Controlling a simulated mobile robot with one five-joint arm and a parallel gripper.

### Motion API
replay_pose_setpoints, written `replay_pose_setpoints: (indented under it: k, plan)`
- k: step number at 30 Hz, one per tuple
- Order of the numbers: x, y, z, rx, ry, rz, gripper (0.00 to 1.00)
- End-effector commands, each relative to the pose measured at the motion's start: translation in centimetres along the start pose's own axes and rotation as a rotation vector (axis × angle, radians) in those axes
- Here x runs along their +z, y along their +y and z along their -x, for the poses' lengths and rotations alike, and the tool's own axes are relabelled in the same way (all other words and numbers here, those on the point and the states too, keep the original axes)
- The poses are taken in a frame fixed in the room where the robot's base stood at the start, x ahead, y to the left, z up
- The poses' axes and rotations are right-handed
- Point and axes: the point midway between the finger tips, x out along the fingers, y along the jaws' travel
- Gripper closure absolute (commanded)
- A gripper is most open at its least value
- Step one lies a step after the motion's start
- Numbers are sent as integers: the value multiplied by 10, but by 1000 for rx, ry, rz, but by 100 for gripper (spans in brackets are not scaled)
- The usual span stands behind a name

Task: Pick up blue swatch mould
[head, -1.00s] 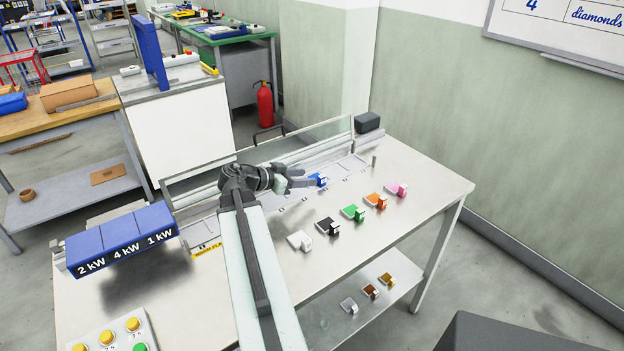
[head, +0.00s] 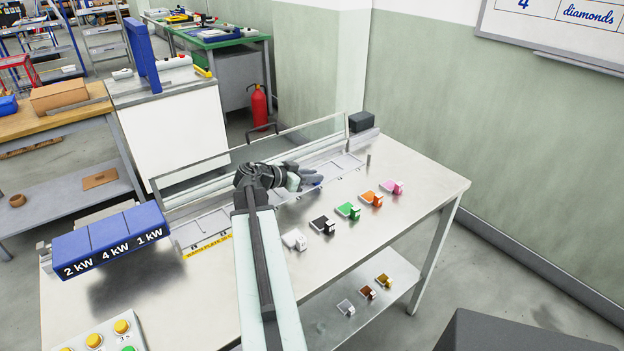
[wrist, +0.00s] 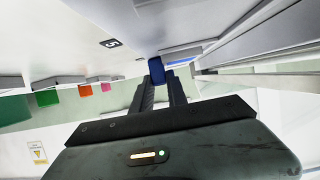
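The blue swatch mould (wrist: 156,69) shows at the tips of my fingers in the wrist view, close to the bench's back rail. In the head view only a small blue part (head: 318,183) shows, as my gripper (head: 314,176) covers most of it. My gripper (wrist: 163,75) is low over the bench, with its two fingers apart and a gap between them. The mould lies at the fingertips; I cannot tell whether the fingers touch it.
White (head: 294,239), black (head: 321,224), green (head: 348,210), orange (head: 370,198) and pink (head: 391,187) moulds stand in a row in front. A clear guard (head: 300,132) and rail run behind. Blue kW blocks (head: 110,240) stand left. More moulds lie on the lower shelf (head: 400,265).

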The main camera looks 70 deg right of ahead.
Motion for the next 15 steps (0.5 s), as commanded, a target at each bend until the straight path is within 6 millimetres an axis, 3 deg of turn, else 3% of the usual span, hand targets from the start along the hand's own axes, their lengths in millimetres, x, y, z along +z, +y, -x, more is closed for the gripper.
replay_pose_setpoints:
  k: [9,15]
  plan:
    - [-3,0,2,0,1,0,100]
    - [-27,0,12,-1,1,0,100]
